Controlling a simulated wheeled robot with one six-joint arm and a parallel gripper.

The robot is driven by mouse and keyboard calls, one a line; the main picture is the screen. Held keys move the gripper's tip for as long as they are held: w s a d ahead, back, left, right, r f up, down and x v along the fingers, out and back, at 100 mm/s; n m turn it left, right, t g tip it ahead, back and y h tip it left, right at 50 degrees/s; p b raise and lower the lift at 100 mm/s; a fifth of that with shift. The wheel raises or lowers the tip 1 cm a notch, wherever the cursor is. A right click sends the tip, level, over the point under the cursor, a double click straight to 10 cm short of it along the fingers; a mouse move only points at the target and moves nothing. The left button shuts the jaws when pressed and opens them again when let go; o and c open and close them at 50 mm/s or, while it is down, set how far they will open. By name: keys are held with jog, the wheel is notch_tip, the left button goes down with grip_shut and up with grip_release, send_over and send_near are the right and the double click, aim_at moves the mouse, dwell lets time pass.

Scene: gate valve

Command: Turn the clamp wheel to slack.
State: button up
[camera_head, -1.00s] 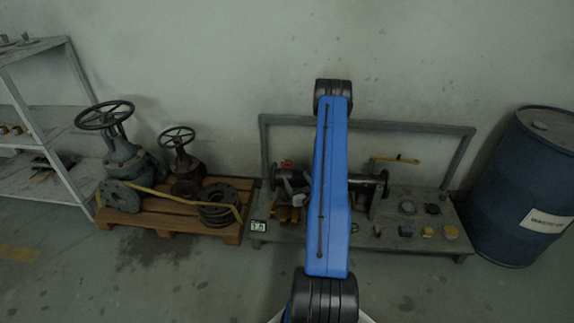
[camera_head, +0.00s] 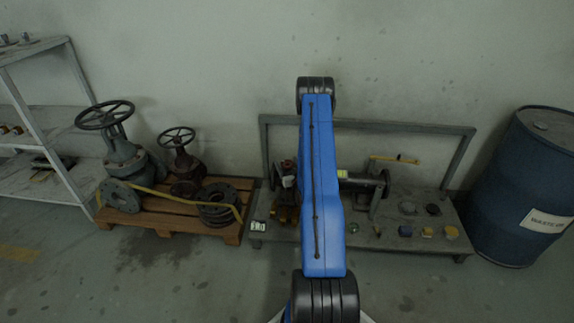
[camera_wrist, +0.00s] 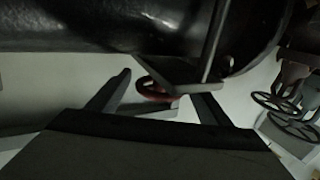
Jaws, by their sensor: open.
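A small red wheel (camera_wrist: 153,90), which I take to be the clamp wheel, shows in the wrist view below the dark pipe (camera_wrist: 100,30). It lies between the two fingers of my gripper (camera_wrist: 163,84) in the picture; a grey plate and rod cover part of it. The fingers are apart and hold nothing. Whether they touch the wheel or stop short of it cannot be told. In the head view my blue arm covers the middle of the bench and the pipe (camera_head: 360,180). A dark reddish part (camera_head: 288,166) shows just left of the arm.
The grey bench (camera_head: 400,244) carries several small parts at right and a yellow-handled lever (camera_head: 393,159). A pallet (camera_head: 165,222) with handwheel valves (camera_head: 122,160) stands at left. A blue drum (camera_head: 515,190) stands at right. A rail frame (camera_head: 420,127) rises behind the bench.

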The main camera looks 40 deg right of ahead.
jog(key=c, duration=1)
jog(key=shift+c, duration=0.2)
jog(key=shift+d+y, duration=0.1)
jog(key=shift+y, duration=0.2)
jog(key=shift+n+t+y, duration=0.3)
jog(key=shift+n+y, duration=0.1)
jog(key=shift+n, duration=0.1)
jog(key=shift+n+t+y, duration=0.4)
jog(key=shift+n+y, duration=1.3)
jog(key=shift+y, duration=0.9)
jog(key=shift+a, duration=0.2)
